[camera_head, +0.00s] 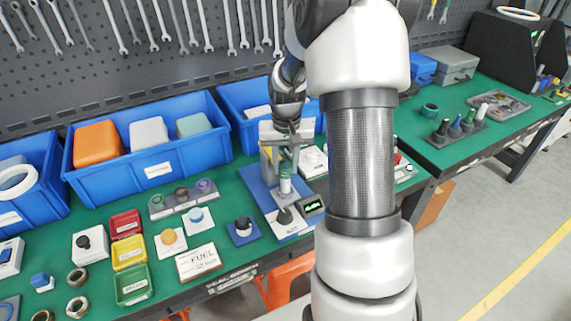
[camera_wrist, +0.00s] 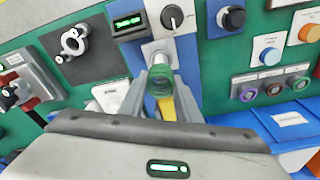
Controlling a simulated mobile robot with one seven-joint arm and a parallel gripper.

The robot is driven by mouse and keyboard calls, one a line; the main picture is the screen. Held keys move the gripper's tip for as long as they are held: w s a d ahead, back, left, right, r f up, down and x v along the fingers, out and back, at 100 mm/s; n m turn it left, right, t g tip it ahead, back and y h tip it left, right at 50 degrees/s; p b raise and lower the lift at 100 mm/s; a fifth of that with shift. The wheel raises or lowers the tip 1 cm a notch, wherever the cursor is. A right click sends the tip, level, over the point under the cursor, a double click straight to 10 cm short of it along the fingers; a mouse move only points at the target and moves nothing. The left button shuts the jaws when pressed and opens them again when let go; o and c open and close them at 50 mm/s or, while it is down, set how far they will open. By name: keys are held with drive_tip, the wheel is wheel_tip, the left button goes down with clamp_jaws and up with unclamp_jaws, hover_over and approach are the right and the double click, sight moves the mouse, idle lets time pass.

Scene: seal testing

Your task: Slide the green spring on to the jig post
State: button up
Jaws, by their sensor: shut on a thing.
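The green spring (camera_head: 285,170) is held upright between the fingers of my gripper (camera_head: 286,150). It also shows in the wrist view (camera_wrist: 162,83), seen from above between the two grey fingers. My gripper is shut on it. The pale jig post (camera_head: 285,186) stands directly below the spring on the blue test jig (camera_head: 256,187); in the wrist view the pale post or its mount (camera_wrist: 157,53) shows just beyond the spring. I cannot tell whether the spring's lower end is around the post or just above it.
The jig carries a black knob (camera_wrist: 172,17) and a lit green display (camera_wrist: 127,22). A grey holder with several coloured rings (camera_head: 182,198) lies to the left, near red, yellow and green trays (camera_head: 130,255). Blue bins (camera_head: 150,160) stand behind.

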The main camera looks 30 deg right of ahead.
drive_tip(key=shift+f+b, duration=0.4)
drive_tip(key=shift+f, duration=0.2)
idle(0.4)
drive_tip(key=o, duration=1.2)
drive_tip(key=shift+c, duration=0.2)
wheel_tip(320, 180, up, 7)
drive_tip(key=p, duration=0.5)
